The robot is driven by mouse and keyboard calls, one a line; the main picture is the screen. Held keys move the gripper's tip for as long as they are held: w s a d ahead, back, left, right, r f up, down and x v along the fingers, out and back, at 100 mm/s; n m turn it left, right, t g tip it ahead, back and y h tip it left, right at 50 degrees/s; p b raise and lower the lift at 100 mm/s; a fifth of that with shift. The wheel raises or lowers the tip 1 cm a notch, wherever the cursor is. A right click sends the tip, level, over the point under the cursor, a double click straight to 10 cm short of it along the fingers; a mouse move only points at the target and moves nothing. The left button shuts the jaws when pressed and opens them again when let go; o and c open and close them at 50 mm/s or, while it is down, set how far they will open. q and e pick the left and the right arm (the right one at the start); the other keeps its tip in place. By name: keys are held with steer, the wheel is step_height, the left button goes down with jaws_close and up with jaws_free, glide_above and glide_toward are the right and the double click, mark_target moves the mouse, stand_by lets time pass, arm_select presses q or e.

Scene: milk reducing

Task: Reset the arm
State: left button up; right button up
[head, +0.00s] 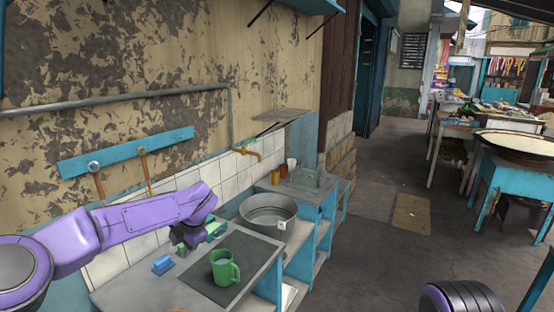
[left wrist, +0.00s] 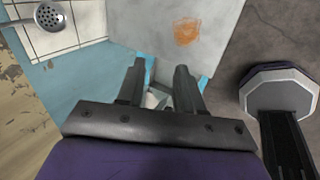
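My left arm comes in from the left, with its gripper (head: 187,243) over the grey counter (head: 133,292), behind and left of a green mug (head: 233,273). In the left wrist view the two fingers of my left gripper (left wrist: 159,90) stand apart with nothing held between them. The mug stands upright on a dark mat (head: 248,256), apart from the gripper. A purple part of my right arm (head: 460,299) shows at the bottom right. My right gripper is out of view.
A blue block (head: 162,265) lies on the counter left of the mug, and a green item (head: 216,230) lies behind it. A metal basin (head: 268,211) stands beyond the mat. A tiled wall (head: 120,237) bounds the counter. Open floor (head: 375,262) lies to the right.

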arm_select(q)
steer(key=s+d+f+m+t+b, duration=0.1)
steer(key=s+f+m+t+b, duration=0.3)
steer(key=f, duration=0.7)
steer(key=s+d+f+m+b, duration=0.15)
steer(key=s+f+m, duration=0.4)
steer(key=f, duration=0.55)
steer(key=s+f+m+t+b, duration=0.1)
steer(key=s+f+m+b, duration=0.4)
steer(key=f, duration=0.5)
steer(key=s+a+f+m+g+b, duration=0.1)
steer(key=s+a+f+m+b, duration=0.1)
steer(key=s+f, duration=0.5)
steer(key=s+a+f+m+g+h+b, duration=0.1)
steer(key=s+f+b, duration=0.4)
steer(key=s, duration=0.9)
steer(key=s+a+f+m+g+b, duration=0.2)
steer(key=s+a+f+m+b, duration=0.1)
steer(key=s+f, duration=0.6)
steer(key=shift+s+a+f+m+g+h+b, duration=0.2)
steer(key=shift+s+a+m+g+h+b, duration=0.15)
steer(key=shift+s+m+b, duration=0.5)
